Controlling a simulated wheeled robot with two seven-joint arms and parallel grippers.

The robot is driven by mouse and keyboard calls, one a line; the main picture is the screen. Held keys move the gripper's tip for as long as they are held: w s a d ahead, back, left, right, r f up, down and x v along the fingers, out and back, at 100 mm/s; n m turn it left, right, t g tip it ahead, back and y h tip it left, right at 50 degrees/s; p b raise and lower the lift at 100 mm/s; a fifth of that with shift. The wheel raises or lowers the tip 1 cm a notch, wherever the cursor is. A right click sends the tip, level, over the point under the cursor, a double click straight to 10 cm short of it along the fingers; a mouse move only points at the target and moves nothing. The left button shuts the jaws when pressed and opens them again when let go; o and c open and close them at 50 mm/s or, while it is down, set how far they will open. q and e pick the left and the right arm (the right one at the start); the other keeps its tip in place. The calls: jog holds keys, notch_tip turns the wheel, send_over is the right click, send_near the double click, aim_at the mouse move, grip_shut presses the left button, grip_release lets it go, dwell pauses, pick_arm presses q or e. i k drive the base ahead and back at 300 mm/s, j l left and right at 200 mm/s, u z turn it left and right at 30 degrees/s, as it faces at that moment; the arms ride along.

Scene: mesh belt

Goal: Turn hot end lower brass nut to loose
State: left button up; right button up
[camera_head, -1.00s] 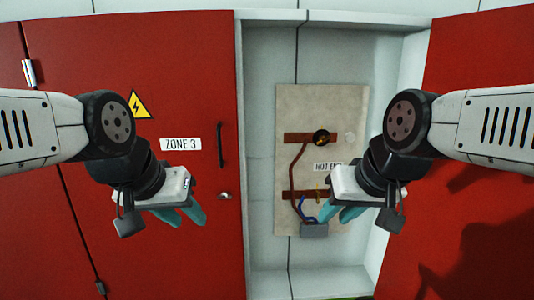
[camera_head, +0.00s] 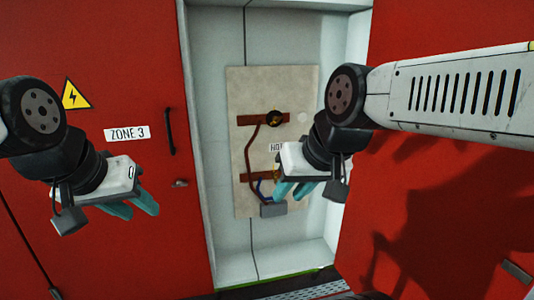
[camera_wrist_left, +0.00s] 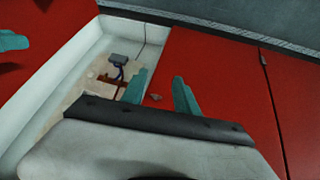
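A pale panel (camera_head: 300,85) hangs inside the open cabinet, with an upper and a lower copper-brown bar (camera_head: 253,178). A small brass spot on the lower bar, apparently the lower brass nut (camera_head: 276,174), is mostly hidden by my right gripper. My right gripper (camera_head: 289,194) is open and empty, its teal fingers pointing down in front of the panel's lower right. Contact with the panel is not visible. My left gripper (camera_head: 134,211) is open and empty in front of the left red door; its spread fingers show in the left wrist view (camera_wrist_left: 160,85).
The upper bar carries a black round part with brass (camera_head: 275,118). A grey box (camera_head: 273,210) with blue and brown cables sits below the lower bar. Red doors stand left (camera_head: 130,60) and right (camera_head: 440,190). The left door has a black handle (camera_head: 170,132).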

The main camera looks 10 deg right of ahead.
aim_at(275, 176)
jog(key=l+u, duration=0.2)
jog(key=l, duration=0.2)
jog(key=k+l+u, duration=0.2)
jog(key=l, duration=0.2)
jog(key=l+u, duration=0.2)
jog(key=l, duration=0.2)
